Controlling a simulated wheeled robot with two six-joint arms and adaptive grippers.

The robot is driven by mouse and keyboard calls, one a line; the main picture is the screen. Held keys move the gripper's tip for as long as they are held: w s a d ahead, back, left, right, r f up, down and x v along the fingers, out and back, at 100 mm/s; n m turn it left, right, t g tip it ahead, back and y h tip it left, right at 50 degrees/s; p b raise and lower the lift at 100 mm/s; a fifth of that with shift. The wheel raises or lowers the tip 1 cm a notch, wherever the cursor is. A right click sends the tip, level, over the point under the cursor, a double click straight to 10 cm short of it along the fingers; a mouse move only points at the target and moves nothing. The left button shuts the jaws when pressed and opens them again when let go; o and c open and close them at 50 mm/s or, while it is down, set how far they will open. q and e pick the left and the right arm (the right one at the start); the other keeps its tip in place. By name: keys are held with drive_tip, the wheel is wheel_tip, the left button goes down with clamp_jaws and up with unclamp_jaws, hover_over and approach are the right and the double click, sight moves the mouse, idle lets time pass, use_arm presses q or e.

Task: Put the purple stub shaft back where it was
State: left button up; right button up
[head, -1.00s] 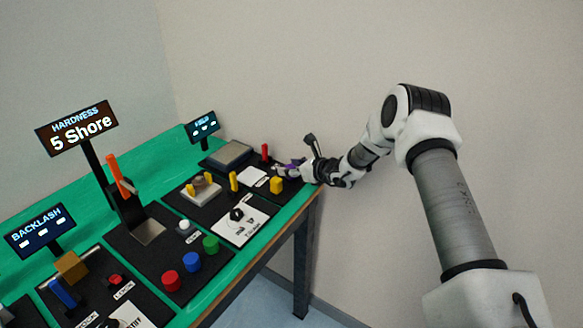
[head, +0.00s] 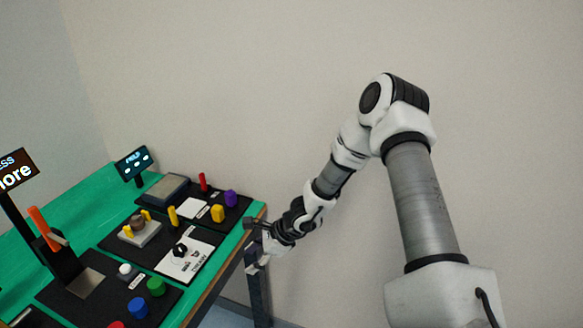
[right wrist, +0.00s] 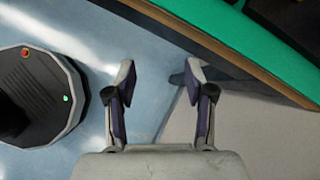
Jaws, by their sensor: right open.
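The purple stub shaft (head: 231,198) stands on the black panel at the far right end of the green table, beside the yellow block (head: 217,213). Nothing holds it. My right gripper (head: 257,268) is off the table's right edge, below and apart from the shaft. In the right wrist view my right gripper (right wrist: 157,75) is open and empty, with floor between its fingers. The shaft is not in the right wrist view. My left gripper is not in view.
The green table (head: 247,219) carries several black panels with coloured pegs, knobs and small displays. A red peg (head: 203,182) stands behind the shaft. The table edge (right wrist: 215,55) lies close to my right fingers. The wall is at the back.

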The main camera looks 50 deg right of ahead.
drive_tip(key=s+a+f+n+g+h, duration=0.35)
drive_tip(key=s+f+n, duration=0.35)
drive_tip(key=s, duration=0.4)
drive_tip(key=s+a+f+n+g+h, duration=0.2)
drive_tip(key=s+f+n+g+h, duration=0.15)
drive_tip(key=s+n, duration=0.7)
drive_tip(key=s+a+f+n+t+y, duration=0.1)
drive_tip(key=s+a+f+n, duration=0.1)
drive_tip(key=s+a+n, duration=0.3)
drive_tip(key=shift+s+a+n+y, duration=0.15)
drive_tip(key=shift+a+n+y, duration=0.25)
drive_tip(key=shift+n, duration=0.85)
